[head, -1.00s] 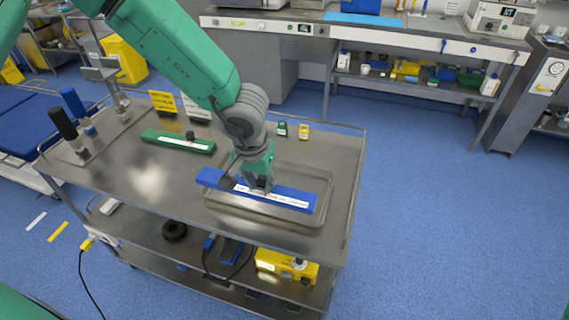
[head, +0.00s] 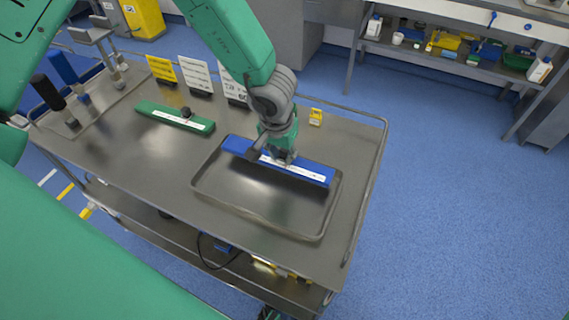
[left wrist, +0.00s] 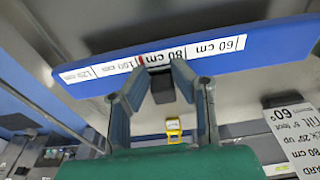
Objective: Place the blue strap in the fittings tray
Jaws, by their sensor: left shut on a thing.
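The blue strap (head: 310,171) is a long blue bar with a white label strip. My left gripper (head: 278,158) is shut on it near its middle, from above. The strap lies lengthwise over the far side of the shallow metal fittings tray (head: 262,221); I cannot tell whether it touches the tray. The near part of the tray is empty. In the left wrist view the strap (left wrist: 215,62) crosses the top with centimetre marks on its label, and the left gripper's fingers (left wrist: 163,72) are at it. My right gripper is out of view.
A green strap (head: 175,118) lies on the steel trolley top (head: 130,148), left of the tray. Several label cards (head: 198,75) and a small yellow box (head: 316,117) stand behind. Dark and blue-handled posts (head: 58,98) stand at the left. A raised rail edges the trolley.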

